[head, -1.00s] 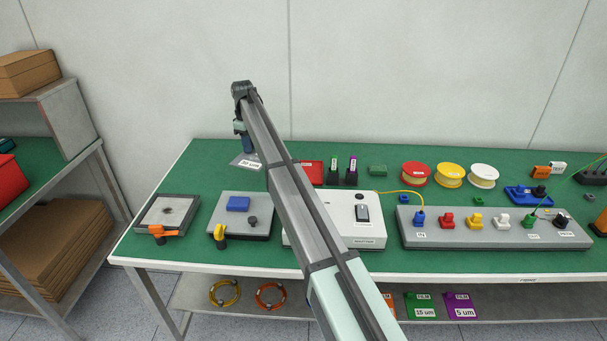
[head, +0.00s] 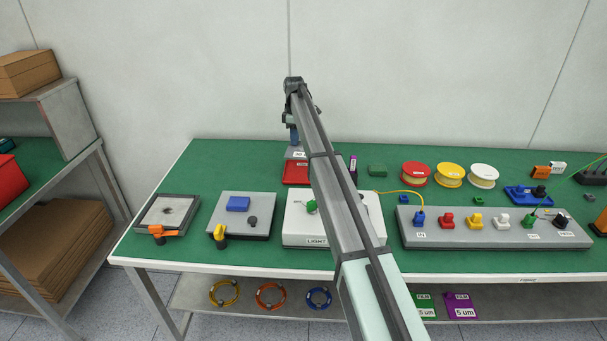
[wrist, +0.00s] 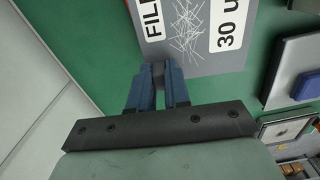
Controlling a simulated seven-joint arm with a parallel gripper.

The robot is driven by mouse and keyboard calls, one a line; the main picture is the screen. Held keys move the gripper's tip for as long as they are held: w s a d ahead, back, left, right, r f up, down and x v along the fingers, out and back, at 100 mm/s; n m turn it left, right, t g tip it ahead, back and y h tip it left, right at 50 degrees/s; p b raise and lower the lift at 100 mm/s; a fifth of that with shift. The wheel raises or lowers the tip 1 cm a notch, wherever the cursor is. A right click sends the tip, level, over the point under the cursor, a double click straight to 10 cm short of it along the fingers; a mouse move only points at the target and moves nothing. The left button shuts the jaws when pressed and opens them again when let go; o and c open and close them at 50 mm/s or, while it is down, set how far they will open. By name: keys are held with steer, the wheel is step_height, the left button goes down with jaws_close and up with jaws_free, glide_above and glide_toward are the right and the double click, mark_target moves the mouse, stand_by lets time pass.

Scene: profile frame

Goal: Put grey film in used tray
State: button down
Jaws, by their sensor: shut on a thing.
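The grey film (wrist: 182,62), a flat sheet printed "FILM" and "30 u…" with scattered white lines, is pinched by its tab between the blue fingers of my gripper (wrist: 158,75). In the head view my gripper (head: 294,138) points down near the back of the bench, with the film (head: 290,153) below it. A red tray (head: 294,174) sits on the bench just in front of and below the film in the picture. My arm hides the tray's right part. I cannot tell whether the film is over the tray, and no tray label is readable.
A white box marked "LIGHT" (head: 300,228) stands in front of the tray. A grey plate with a blue block (head: 238,204) and a framed plate (head: 167,213) are to the left. Spools (head: 416,174) and a connector panel (head: 490,230) are to the right. The back left bench is clear.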

mark_target(295, 167)
steer(key=shift+n, duration=0.4)
steer(key=shift+f, duration=5.05)
steer(key=c, duration=1.4)
jaws_free()
steer(key=shift+f, duration=0.1)
step_height(295, 167, up, 12)
steer(key=shift+r, duration=0.15)
